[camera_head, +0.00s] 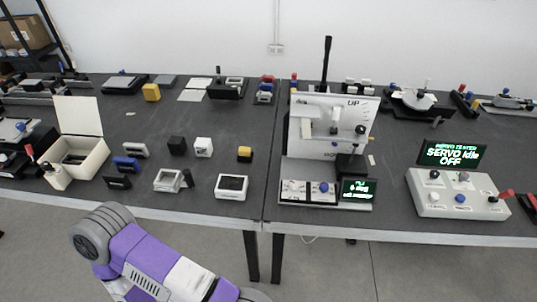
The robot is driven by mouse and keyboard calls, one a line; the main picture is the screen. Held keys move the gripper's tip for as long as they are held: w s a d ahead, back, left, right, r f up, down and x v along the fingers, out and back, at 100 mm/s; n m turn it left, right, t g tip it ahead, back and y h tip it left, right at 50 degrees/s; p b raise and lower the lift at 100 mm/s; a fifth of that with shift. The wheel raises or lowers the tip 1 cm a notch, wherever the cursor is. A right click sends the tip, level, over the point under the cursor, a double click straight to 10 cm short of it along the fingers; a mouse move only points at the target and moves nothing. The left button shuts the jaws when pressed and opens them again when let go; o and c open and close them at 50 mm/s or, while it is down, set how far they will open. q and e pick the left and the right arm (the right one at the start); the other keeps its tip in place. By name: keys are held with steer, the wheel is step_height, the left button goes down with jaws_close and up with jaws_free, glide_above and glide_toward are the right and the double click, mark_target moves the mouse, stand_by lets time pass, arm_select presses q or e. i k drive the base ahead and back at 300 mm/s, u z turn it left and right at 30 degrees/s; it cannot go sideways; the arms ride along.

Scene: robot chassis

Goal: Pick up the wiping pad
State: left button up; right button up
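I cannot tell for certain which thing is the wiping pad. One candidate is a small block with a yellow top and dark lower part (245,154), lying on the left table's front half. Another is a yellow block (151,92) farther back on the same table. A blue and dark item (127,163) lies near the white open box. One of my arms, purple and white with a dark joint, shows at the bottom left, in front of the table. Neither gripper is in view.
An open white box (79,156) stands at the left. A black cube (177,146), white cube (203,147) and white-framed items (232,187) lie nearby. A tall white device (325,133) and a control panel (458,196) occupy the right table. Bare dark tabletop surrounds the yellow-topped block.

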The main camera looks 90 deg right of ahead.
mark_target(245, 153)
steer(key=z, duration=1.9)
